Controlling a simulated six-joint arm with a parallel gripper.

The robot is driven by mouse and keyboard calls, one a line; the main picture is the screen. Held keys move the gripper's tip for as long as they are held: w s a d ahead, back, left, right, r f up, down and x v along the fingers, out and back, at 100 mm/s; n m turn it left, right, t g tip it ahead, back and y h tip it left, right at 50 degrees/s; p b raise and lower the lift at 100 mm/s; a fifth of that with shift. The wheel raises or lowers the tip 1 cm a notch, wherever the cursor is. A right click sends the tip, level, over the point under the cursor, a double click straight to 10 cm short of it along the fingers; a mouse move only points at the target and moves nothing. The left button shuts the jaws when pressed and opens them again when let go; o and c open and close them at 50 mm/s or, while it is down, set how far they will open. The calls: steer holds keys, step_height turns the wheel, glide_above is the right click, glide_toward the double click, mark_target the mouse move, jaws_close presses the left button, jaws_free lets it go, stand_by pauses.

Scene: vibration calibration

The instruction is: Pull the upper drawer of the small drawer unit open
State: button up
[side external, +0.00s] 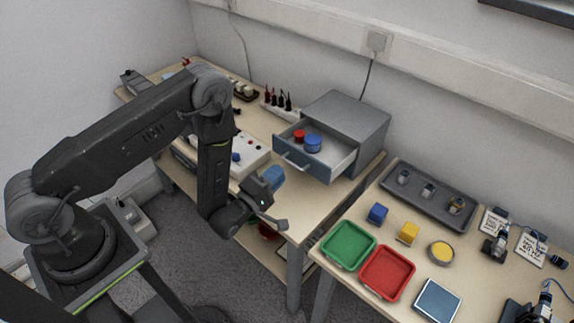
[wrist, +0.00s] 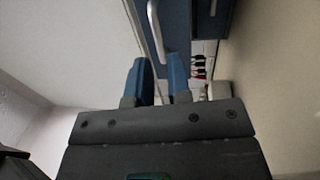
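The small grey drawer unit (side external: 350,112) stands at the right end of the back bench. Its upper drawer (side external: 322,164) is pulled out, with a blue-grey front and a light bar handle (side external: 295,163). A red round piece (side external: 299,136) and a blue round piece (side external: 313,143) lie in it. My gripper (side external: 277,173) has blue fingers and is in front of and slightly below the handle. In the wrist view my gripper (wrist: 158,66) shows a gap between its fingers, with nothing in it. The handle (wrist: 155,30) shows beyond the fingertips, apart from them.
A white box with knobs (side external: 245,156) is on the bench behind my gripper. Red and black probes (side external: 279,100) stand left of the unit. On the right bench are a green tray (side external: 328,258), a red tray (side external: 370,286), blocks and a dark tray (side external: 410,215).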

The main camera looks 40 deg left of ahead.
step_height(320, 180, up, 7)
steer(key=shift+w, duration=0.2)
stand_by(0.3)
step_height(320, 180, up, 14)
steer(key=a+m+g, duration=0.1)
steer(key=m+g, duration=0.6)
steer(key=m, duration=0.1)
steer(key=s+a+r+m+g, duration=0.1)
steer(key=s+r+m+g, duration=0.1)
steer(key=s, duration=0.5)
steer(key=s+a+r+m+g, duration=0.1)
steer(key=s+r+m+g, duration=0.1)
steer(key=s, duration=0.6)
steer(key=s+a+r+m+g, duration=0.1)
steer(key=s+r+m+g, duration=0.2)
steer(key=s+m, duration=0.3)
steer(key=shift+s+r, duration=0.3)
steer(key=shift+s, duration=0.65)
